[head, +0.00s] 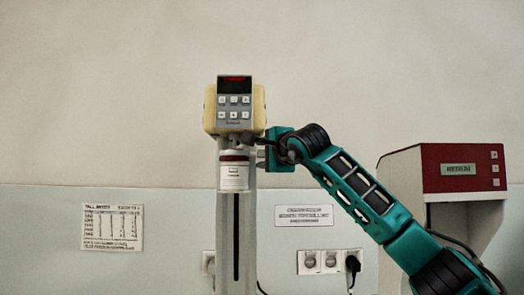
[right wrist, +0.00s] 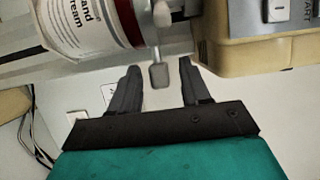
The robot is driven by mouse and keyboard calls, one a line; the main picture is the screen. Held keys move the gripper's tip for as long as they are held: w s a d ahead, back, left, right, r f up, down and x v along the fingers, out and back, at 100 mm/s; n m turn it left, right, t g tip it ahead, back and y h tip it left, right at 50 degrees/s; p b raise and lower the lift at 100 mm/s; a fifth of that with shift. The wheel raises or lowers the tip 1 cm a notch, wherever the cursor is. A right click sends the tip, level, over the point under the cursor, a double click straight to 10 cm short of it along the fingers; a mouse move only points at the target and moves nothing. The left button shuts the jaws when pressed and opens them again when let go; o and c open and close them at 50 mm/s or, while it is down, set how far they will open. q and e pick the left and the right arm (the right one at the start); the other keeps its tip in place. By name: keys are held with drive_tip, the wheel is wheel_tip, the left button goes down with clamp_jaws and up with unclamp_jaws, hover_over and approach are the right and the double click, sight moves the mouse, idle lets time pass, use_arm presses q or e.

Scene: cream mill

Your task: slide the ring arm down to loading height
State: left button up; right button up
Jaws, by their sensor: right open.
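The cream mill stands upright in the head view, with a cream-yellow control head (head: 210,112) on top of a pale column (head: 247,235). A labelled white jar (head: 233,175) sits just below the head; it also shows in the right wrist view (right wrist: 75,22). A small grey lever with a flat end (right wrist: 159,75) sticks out beside the jar, probably part of the ring arm; the ring itself is not clear. My right gripper (right wrist: 159,64) is open, its fingers on either side of the lever's end with gaps visible. My left gripper is out of view.
A red and white machine with a green display (head: 460,168) stands at the right, behind my right arm. Wall sockets (head: 330,262) with a black plug and cables are low on the wall. A printed chart (head: 112,227) hangs at left. The left side is clear.

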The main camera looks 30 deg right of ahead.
drive_tip(key=shift+w+d, duration=0.1)
drive_tip(key=shift+w, duration=0.7)
clamp_jaws()
